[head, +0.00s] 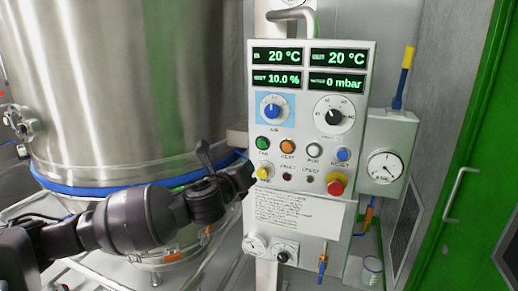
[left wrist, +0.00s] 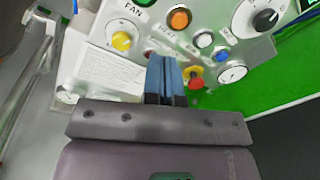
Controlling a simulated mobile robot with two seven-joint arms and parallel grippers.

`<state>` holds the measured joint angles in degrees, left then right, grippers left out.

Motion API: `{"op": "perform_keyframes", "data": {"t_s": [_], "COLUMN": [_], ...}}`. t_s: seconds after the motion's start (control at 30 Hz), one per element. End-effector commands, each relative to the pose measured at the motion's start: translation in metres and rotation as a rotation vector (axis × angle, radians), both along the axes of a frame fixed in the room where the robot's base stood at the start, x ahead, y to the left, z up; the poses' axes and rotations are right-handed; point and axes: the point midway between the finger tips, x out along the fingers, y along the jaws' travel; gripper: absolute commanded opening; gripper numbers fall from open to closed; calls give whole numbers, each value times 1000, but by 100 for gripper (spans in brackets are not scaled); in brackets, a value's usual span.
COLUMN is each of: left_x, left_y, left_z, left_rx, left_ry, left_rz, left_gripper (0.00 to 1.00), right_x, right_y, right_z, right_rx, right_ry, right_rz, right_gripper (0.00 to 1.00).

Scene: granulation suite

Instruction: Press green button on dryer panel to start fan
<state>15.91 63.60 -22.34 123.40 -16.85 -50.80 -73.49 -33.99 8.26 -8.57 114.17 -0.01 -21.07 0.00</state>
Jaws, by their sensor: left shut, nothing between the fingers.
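The dryer panel (head: 305,110) is a light grey box with lit displays, knobs and buttons. The green button (head: 262,143), labelled FAN, sits at the left end of the upper button row. It also shows at the top edge of the left wrist view (left wrist: 145,2), partly cut off. My left gripper (head: 247,177) is at the panel's left edge, below the green button and near the yellow knob (head: 264,172). In the left wrist view its blue fingers (left wrist: 165,72) are shut and empty, pointing toward the panel. I cannot tell whether they touch it. My right gripper is not in view.
An orange button (head: 288,146), a white button (head: 314,150) and a blue button (head: 342,154) share the row. A red emergency stop (head: 336,184) is lower right. A steel vessel (head: 130,80) stands left; a green door (head: 465,170) is right.

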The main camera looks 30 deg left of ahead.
Motion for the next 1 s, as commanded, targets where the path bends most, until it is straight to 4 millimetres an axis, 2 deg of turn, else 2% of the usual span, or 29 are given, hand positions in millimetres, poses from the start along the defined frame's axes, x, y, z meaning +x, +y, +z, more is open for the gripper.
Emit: {"op": "perform_keyframes", "data": {"t_s": [0.2, 0.4, 0.7, 1.0], "left_x": [-4, -5, -5, -6], "left_y": [9, 14, 15, 13], "left_z": [1, 1, 1, 1], "left_rx": [292, 443, 483, 481], "left_ry": [31, 61, 68, 68], "left_rz": [74, 106, 105, 105], "left_gripper": [0, 0, 0, 0], "right_x": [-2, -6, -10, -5], "right_y": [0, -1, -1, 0], "right_z": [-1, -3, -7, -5], "right_rx": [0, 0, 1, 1], "right_ry": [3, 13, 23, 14], "right_rz": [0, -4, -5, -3], "right_gripper": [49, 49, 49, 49]}}
